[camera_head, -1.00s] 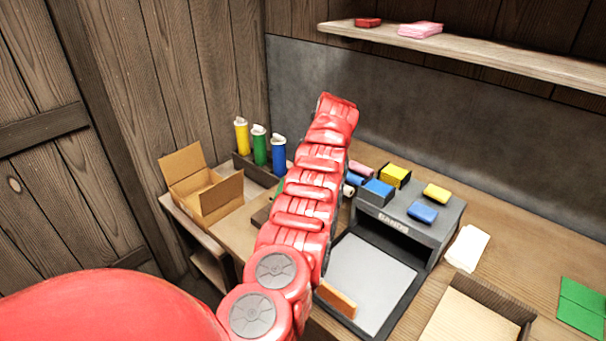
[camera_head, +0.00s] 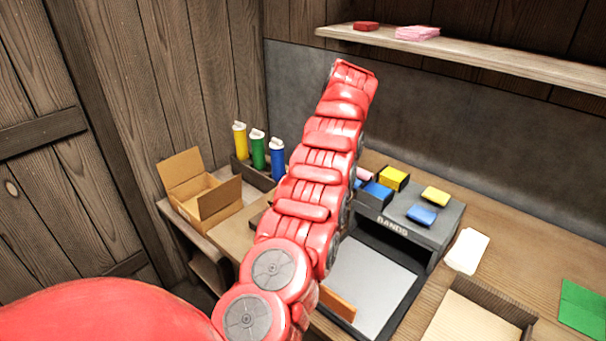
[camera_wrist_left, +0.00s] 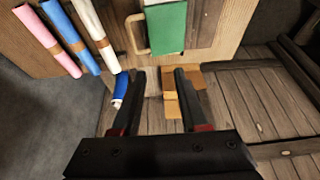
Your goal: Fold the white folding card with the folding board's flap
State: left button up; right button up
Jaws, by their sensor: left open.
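My left gripper (camera_wrist_left: 160,73) is open and empty in the left wrist view, its two fingers apart. Just beyond the fingertips a green panel (camera_wrist_left: 168,26) lies on a wooden surface, with a tan handle (camera_wrist_left: 133,36) at its left side. A thin white edge (camera_wrist_left: 165,54) shows along the panel; I cannot tell if it is the folding card. In the head view my red left arm covers most of this area and the gripper is hidden. A white card-like stack (camera_head: 467,251) lies on the table right of the bands box. My right gripper is not in view.
A bands box (camera_head: 397,229) with coloured blocks stands behind a grey plate (camera_head: 370,282). A blue bottle (camera_wrist_left: 121,88) and an open cardboard box (camera_head: 216,204) are near the left gripper. Banded rolls (camera_wrist_left: 60,36) lie alongside. A shelf (camera_head: 470,61) runs above.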

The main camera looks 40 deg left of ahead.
pick_arm(q)
jog(key=p+v, duration=0.3)
jog(key=v, duration=0.5)
jog(key=shift+w, duration=0.15)
jog(key=shift+r, duration=0.2)
dwell(0.5)
